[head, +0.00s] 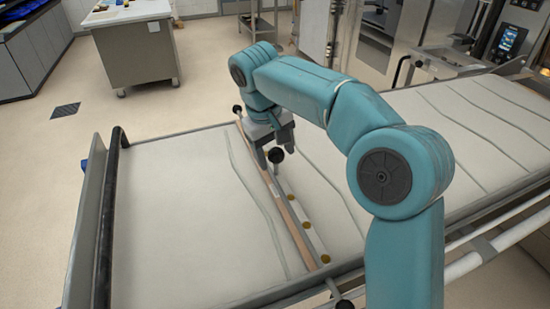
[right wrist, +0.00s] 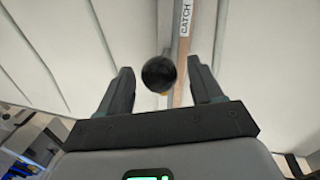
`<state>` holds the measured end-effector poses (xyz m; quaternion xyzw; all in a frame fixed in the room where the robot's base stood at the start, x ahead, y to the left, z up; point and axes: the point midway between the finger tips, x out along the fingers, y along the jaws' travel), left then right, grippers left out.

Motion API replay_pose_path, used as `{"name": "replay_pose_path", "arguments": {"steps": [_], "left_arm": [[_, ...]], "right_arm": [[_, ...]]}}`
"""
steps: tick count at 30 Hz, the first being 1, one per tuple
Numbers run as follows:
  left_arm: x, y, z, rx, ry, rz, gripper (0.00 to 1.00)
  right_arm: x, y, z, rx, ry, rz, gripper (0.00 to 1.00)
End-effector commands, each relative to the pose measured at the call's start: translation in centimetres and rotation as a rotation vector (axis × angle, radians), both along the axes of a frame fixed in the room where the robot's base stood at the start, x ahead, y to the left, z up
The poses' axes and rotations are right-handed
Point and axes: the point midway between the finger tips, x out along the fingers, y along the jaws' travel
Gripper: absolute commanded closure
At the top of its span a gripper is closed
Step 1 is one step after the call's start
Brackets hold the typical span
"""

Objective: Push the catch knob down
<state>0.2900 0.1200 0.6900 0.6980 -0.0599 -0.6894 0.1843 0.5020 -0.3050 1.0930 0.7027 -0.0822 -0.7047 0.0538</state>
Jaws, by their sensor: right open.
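The catch knob (head: 276,155) is a round black ball on the wooden bar (head: 298,235) that crosses the pale loader belt. In the right wrist view the knob (right wrist: 159,73) sits between the two dark fingers of my right gripper (right wrist: 161,70), with a gap on each side. A "CATCH" label (right wrist: 187,18) is on the bar beyond it. In the head view my right gripper (head: 273,146) points down at the knob, open and empty. Whether its fingertips reach below the ball is unclear. My left gripper is not in view.
The belt (head: 185,220) is bare on the left of the bar. Smaller black knobs stand at the bar's far end (head: 237,109) and near end (head: 345,304). A dark rail (head: 107,215) edges the left. Ovens (head: 400,45) and a steel cabinet (head: 137,50) stand behind.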

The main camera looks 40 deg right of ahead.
Motion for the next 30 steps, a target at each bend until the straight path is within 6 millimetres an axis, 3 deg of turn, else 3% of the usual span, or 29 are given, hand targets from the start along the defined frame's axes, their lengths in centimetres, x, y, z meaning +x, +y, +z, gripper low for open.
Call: {"name": "replay_pose_path", "arguments": {"steps": [4, 12, 14, 18, 19, 30], "left_arm": [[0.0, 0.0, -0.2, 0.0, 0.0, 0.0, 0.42], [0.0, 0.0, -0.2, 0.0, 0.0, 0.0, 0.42], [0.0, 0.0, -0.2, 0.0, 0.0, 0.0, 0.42], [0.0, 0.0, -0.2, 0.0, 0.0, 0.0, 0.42], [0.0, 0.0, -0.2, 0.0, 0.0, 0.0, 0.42], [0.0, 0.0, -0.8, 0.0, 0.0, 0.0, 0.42]], "right_arm": [[0.1, -0.2, -1.1, 0.0, 0.001, 0.0, 0.34], [0.2, -0.2, -1.2, 0.0, 0.0, 0.001, 0.34], [0.2, -0.2, -1.2, 0.0, 0.0, 0.001, 0.51], [0.2, -0.2, -1.2, 0.0, 0.0, 0.001, 0.96], [0.2, -0.2, -1.2, 0.0, 0.0, 0.001, 1.0], [0.3, -0.2, -3.2, 0.0, -0.001, 0.002, 1.0]]}}
